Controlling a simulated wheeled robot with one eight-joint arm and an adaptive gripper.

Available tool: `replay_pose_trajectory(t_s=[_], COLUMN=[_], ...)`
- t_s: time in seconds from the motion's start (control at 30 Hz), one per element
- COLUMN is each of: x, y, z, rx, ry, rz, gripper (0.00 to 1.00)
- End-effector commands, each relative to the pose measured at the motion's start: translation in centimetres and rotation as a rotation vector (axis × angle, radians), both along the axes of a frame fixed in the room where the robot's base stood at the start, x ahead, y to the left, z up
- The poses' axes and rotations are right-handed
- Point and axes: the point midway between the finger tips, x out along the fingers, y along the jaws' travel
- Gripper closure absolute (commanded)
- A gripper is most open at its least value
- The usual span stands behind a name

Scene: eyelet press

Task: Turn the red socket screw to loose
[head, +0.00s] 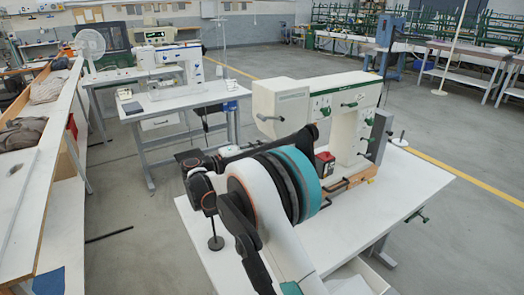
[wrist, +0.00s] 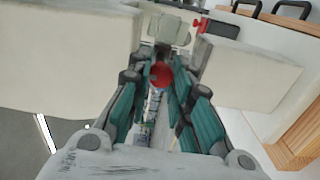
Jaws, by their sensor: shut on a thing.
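The red socket screw (wrist: 160,77) shows in the wrist view as a round red head below a pale grey fitting (wrist: 165,28). My gripper (wrist: 162,68) has its teal-lined fingers on either side of the red head, shut on it. The fingertips partly cover the fitting around the screw, so I cannot tell which way the screw is turned. In the head view my arm reaches to the white press (head: 345,105), and the arm hides the screw and the gripper's fingers.
Pale machine blocks flank my fingers closely in the wrist view. Another machine (head: 170,65) stands on a table behind.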

Motion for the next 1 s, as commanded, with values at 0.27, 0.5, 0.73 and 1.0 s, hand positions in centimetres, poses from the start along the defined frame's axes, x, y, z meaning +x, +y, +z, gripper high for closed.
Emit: replay_pose_trajectory(t_s=[0.27,0.5,0.73,1.0], x=[0.02,0.01,-0.01,-0.03], y=[0.08,0.09,0.08,0.07], z=[-0.06,-0.12,-0.17,-0.2], rx=[-0.146,-0.266,-0.358,-0.42], ry=[0.215,0.394,0.53,0.622], rz=[0.002,0.002,0.002,0.002], gripper=[1.0,1.0,1.0,1.0])
